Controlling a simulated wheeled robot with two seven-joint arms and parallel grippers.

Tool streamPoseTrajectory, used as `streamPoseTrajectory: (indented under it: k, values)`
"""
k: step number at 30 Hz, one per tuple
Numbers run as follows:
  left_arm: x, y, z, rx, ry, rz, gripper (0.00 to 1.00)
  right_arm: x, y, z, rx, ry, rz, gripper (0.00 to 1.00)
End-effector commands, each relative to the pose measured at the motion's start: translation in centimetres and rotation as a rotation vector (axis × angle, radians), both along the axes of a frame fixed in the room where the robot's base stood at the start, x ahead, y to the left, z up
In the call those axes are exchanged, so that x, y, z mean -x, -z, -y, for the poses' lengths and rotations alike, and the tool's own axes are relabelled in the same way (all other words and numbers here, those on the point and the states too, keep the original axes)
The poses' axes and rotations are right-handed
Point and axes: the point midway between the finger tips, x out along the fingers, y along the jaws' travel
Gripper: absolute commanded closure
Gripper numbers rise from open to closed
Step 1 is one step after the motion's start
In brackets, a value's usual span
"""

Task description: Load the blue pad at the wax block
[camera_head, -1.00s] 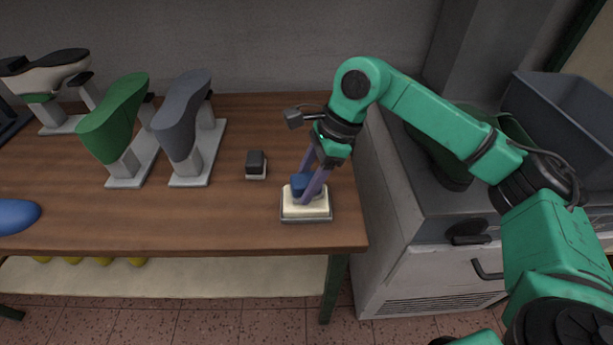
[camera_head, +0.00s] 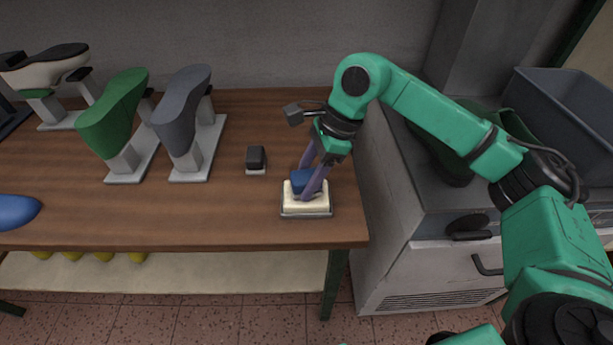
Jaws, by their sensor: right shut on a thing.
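The wax block (camera_head: 317,206) is a cream slab in a grey tray near the front right corner of the wooden table. The blue pad (camera_head: 301,181) is at the top of the wax block, between the purple fingers of my right gripper (camera_head: 306,190). The right gripper is shut on the pad and points down at the block. The pad appears to touch the wax, but its underside is hidden. My left gripper is not in view.
A small dark block on a light base (camera_head: 256,160) stands left of the wax. A grey last (camera_head: 182,120), a green last (camera_head: 112,125) and a shoe on a stand (camera_head: 48,78) are further left. A blue object (camera_head: 16,212) lies at the left edge. A grey bin (camera_head: 565,105) is at right.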

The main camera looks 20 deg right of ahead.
Motion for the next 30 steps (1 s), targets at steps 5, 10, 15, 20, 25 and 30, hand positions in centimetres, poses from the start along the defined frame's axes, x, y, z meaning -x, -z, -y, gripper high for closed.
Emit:
streamPoseTrajectory:
  k: [5, 10, 15, 20, 25, 30]
  values:
    - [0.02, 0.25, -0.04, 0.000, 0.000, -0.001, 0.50, 0.00, 0.27, -0.01, -0.001, 0.000, 0.000, 0.90]
    - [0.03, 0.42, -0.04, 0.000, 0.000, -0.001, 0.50, 0.00, 0.47, -0.02, -0.001, 0.000, 0.000, 0.90]
    - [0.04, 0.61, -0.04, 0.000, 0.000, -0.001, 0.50, 0.00, 0.66, -0.02, -0.001, -0.001, 0.000, 0.90]
    - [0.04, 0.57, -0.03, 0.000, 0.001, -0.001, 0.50, 0.01, 0.66, -0.02, 0.000, 0.000, 0.000, 0.90]
    - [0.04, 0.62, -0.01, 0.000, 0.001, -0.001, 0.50, 0.02, 0.72, -0.01, 0.001, 0.000, -0.001, 0.90]
    - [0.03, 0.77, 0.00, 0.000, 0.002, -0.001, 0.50, 0.03, 0.82, 0.00, 0.001, -0.001, -0.002, 0.90]
